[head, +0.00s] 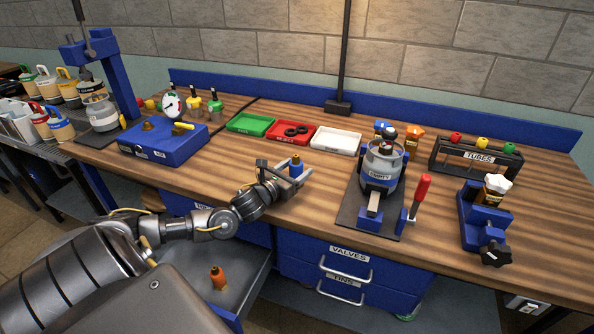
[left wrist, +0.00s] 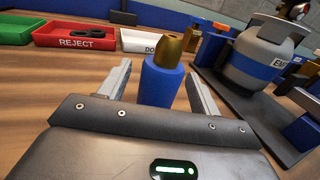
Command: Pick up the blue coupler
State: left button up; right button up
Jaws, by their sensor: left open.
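The blue coupler (head: 295,168) has a blue body and a brass top, and it stands upright on the wooden bench. In the left wrist view the coupler (left wrist: 161,82) sits between the two fingers, near the palm end. My left gripper (head: 284,173) is open around it in the head view. In the left wrist view the gripper (left wrist: 160,88) shows a gap between the coupler and the right finger; contact on the left side cannot be told. My right gripper is not in view.
Behind the gripper are a green tray (head: 250,123), a red tray (head: 273,137) and a white tray (head: 334,140). A gas cylinder (head: 383,165) stands in a blue fixture at right. A blue box (head: 163,143) is at left. An orange coupler (head: 217,278) stands on a lower grey surface.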

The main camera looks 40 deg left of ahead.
pick_arm(q)
jog(key=shift+w, duration=0.3)
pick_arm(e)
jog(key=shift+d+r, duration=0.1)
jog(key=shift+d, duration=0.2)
pick_arm(q)
jog(key=shift+c, duration=0.2)
jog(key=c, duration=1.2)
jog(key=shift+o, duration=0.2)
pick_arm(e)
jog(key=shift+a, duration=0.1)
